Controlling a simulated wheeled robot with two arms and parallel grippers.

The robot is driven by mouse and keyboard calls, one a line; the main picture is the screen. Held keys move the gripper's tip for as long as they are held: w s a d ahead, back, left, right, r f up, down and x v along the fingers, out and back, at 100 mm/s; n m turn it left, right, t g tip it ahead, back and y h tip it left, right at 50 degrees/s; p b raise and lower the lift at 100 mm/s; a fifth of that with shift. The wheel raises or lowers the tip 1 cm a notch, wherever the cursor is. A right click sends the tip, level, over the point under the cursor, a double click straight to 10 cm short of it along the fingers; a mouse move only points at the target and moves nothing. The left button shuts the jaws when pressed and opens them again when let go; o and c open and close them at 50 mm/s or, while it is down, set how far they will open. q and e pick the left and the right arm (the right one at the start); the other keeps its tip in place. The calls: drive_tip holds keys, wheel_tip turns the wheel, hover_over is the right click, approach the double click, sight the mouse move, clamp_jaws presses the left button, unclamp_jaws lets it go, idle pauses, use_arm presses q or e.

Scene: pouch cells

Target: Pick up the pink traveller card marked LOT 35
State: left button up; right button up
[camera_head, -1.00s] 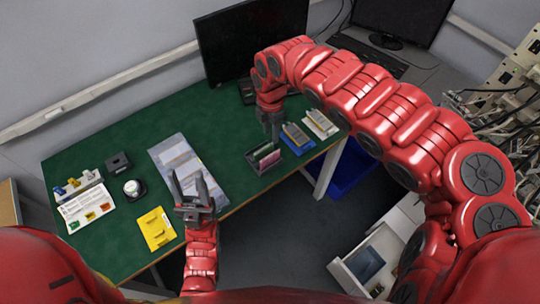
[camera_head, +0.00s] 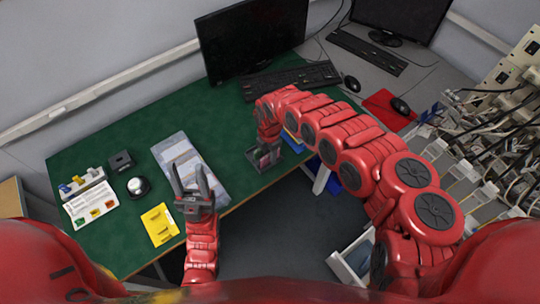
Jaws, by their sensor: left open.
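A small dark card holder (camera_head: 255,163) stands near the right front edge of the green table. My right gripper (camera_head: 266,152) points down right over this holder and covers most of it. The pink card is not clearly visible; the gripper and wrist hide the holder's slots. I cannot read any LOT marking, nor tell whether the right jaws are open or shut on something. My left gripper (camera_head: 189,170) is open and empty, with its fingers upright in front of the pale document sheet, away from the holder.
A monitor (camera_head: 250,40) and keyboard (camera_head: 290,80) stand behind. Blue-edged trays are partly hidden behind my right arm.

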drive_tip(key=shift+d+f, duration=0.1)
drive_tip(key=shift+f, duration=0.3)
clamp_jaws()
drive_tip(key=shift+r, duration=0.1)
